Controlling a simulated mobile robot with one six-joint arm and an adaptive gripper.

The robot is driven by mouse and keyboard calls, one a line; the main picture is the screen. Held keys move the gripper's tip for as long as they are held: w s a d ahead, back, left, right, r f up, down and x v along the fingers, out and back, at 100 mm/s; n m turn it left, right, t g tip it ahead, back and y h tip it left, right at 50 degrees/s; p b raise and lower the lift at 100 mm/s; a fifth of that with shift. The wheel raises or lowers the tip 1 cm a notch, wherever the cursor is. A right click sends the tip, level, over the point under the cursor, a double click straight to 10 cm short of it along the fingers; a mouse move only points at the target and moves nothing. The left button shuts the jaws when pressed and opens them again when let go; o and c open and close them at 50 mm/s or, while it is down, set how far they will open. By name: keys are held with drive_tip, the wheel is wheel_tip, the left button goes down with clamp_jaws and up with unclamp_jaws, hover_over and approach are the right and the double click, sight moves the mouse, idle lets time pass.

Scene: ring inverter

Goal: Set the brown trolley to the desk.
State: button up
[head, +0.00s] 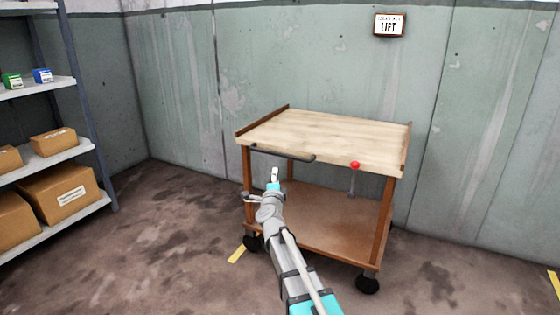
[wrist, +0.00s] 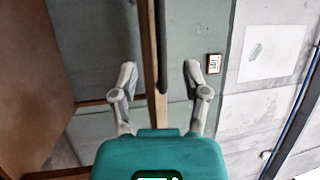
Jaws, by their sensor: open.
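The brown trolley (head: 318,133) stands against the far wall, with a pale wooden top, brown posts, a lower shelf (head: 330,218) and black casters. A dark bar handle (head: 283,153) runs along the left part of its front edge, and a red-knobbed lever (head: 355,165) is to the right. My gripper (head: 273,178) is open and empty, just below the handle in the head view. In the wrist view my open fingers (wrist: 160,78) lie either side of the trolley's edge and dark bar (wrist: 161,45); whether they touch is unclear. No desk is in view.
A metal shelf (head: 40,165) with several cardboard boxes stands at the left. A LIFT sign (head: 389,25) hangs on the wall.

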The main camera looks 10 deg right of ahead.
sight(278, 153)
drive_tip(key=shift+w, duration=0.1)
idle(0.3)
drive_tip(key=p+x, duration=0.2)
drive_tip(key=x, duration=1.1)
drive_tip(key=shift+w+d+r, duration=0.15)
drive_tip(key=shift+w+r, duration=0.05)
drive_tip(key=shift+w, duration=0.1)
drive_tip(key=shift+c, duration=0.2)
clamp_jaws()
drive_tip(key=shift+d, duration=0.2)
drive_tip(key=shift+s+a, duration=0.1)
drive_tip(key=shift+a, duration=0.1)
